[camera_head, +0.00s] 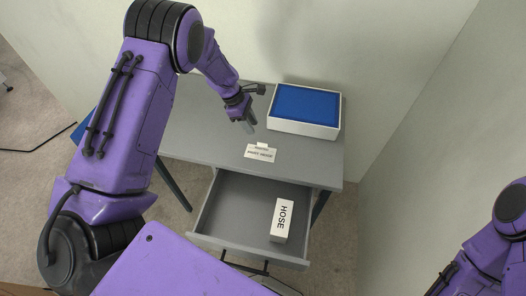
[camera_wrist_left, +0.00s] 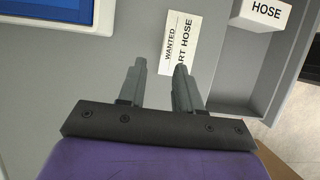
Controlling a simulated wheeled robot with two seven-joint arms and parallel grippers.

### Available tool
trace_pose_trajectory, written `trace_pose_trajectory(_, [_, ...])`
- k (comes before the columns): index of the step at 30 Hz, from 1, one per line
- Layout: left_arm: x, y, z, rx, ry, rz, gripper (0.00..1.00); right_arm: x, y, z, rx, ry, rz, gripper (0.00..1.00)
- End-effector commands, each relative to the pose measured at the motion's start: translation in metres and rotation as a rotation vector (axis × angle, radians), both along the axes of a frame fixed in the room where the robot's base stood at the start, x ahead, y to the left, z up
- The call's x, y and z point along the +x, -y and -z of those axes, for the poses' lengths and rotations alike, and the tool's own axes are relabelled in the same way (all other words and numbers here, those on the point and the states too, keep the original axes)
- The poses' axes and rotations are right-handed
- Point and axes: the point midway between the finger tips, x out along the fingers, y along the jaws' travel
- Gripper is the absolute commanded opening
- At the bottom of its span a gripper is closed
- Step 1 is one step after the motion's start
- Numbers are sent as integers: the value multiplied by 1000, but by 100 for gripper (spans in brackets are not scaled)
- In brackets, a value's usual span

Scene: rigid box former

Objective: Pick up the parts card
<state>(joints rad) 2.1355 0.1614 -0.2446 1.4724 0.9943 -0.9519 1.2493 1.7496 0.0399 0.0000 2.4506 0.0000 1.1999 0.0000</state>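The parts card (camera_head: 260,154) is a small white card with dark print on the grey table top, near its front edge above the open drawer. It also shows in the left wrist view (camera_wrist_left: 181,40), where "WANTED" and "HOSE" can be read. My left gripper (camera_head: 249,129) is above the table, just behind and left of the card. In the left wrist view its two fingers (camera_wrist_left: 160,68) are apart with nothing between them. The card's near end lies by the right fingertip and is partly hidden there. My right gripper is out of view.
A white box with a blue inside (camera_head: 305,108) stands on the table behind and right of the card. The drawer (camera_head: 235,205) is pulled open below the front edge. A white box marked HOSE (camera_head: 282,220) stands in it.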

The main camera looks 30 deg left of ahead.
Motion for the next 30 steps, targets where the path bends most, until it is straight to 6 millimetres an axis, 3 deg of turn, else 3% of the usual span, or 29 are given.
trace_pose_trajectory(15, [-1, 31, 71, 1, -1, 0, 34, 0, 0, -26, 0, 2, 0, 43])
trace_pose_trajectory(22, [0, 33, 75, 0, 1, 2, 34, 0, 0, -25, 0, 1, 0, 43])
trace_pose_trajectory(23, [0, 33, 75, 0, 1, 2, 31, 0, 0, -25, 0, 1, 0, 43])
trace_pose_trajectory(26, [0, 33, 75, 0, 1, 2, 0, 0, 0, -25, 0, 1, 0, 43])
trace_pose_trajectory(30, [0, 33, 75, 0, 1, 2, 0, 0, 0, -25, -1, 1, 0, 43])
